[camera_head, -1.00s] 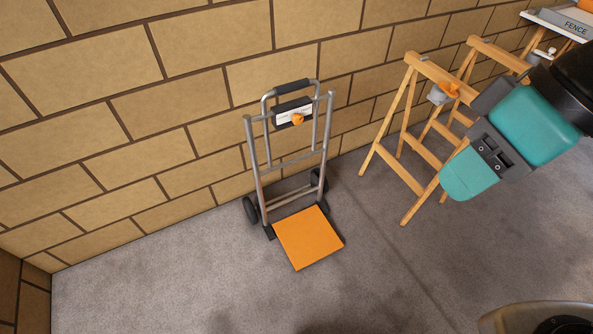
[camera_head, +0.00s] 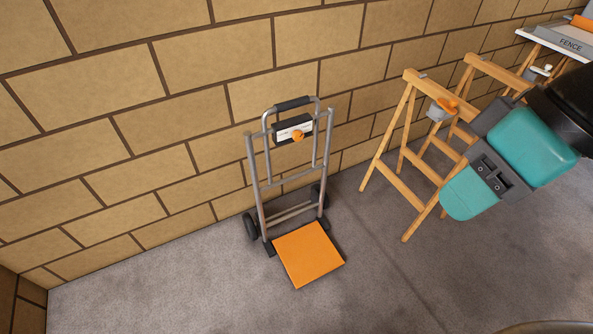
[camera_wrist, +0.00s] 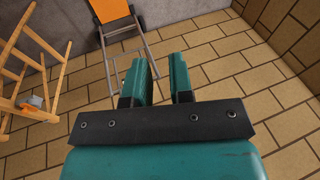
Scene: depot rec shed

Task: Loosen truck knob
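The hand truck (camera_head: 262,200) stands upright by the brick wall, with grey tube rails, black wheels and an orange toe plate (camera_head: 308,254). In the wrist view the truck frame (camera_wrist: 121,52) shows beyond my fingers; I cannot make out the knob there. My gripper (camera_wrist: 160,72) has two teal fingers with a gap between them and nothing in it. My teal arm is at the right of the head view, well apart from the truck.
A wooden sawhorse (camera_head: 406,150) with a grey, orange-handled clamp (camera_head: 440,108) stands right of the truck. A table marked FENCE (camera_head: 568,43) is at the far upper right. The brick wall (camera_head: 180,90) is close behind the truck. The grey floor in front is clear.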

